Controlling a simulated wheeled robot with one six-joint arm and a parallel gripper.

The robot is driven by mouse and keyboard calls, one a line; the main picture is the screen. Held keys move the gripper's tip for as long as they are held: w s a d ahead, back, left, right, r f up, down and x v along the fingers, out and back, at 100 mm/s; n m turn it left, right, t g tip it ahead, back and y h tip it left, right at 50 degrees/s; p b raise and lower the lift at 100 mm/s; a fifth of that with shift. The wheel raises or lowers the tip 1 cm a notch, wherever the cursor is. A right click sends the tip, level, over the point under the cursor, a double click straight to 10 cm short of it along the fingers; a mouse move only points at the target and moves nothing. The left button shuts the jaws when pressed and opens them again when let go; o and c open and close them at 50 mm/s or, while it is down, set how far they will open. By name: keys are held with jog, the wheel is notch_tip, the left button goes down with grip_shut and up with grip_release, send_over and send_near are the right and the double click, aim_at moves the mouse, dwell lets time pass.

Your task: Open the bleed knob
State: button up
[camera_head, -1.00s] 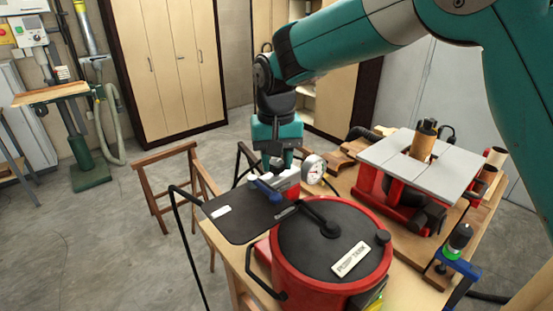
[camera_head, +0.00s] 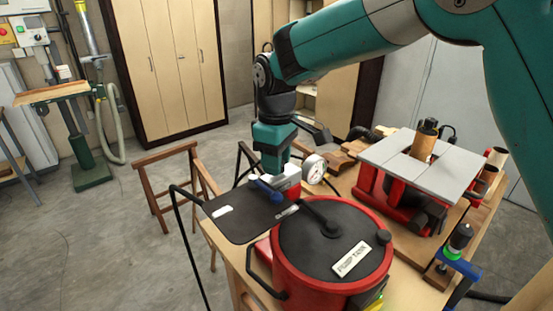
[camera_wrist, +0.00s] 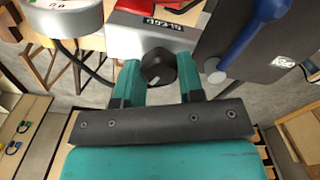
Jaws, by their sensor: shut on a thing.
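In the head view, my gripper (camera_head: 272,174) points down at the white valve block (camera_head: 292,176). The knob is hidden there by the gripper and block.
A blue lever (camera_head: 266,189) and a round gauge (camera_head: 314,169) sit close beside the gripper. The red pump tank (camera_head: 290,268) with its black lid stands in front. A grey-topped machine (camera_head: 385,155) is at right. Floor at left is mostly open.

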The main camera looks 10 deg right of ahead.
jog(key=n, duration=0.4)
jog(key=shift+n, duration=0.3)
dwell(0.3)
jog(key=o, duration=0.9)
notch_tip(320, 180, up, 17)
jog(key=b, duration=0.3)
jog(key=shift+d+r, duration=0.1)
jog(key=shift+r, duration=0.1)
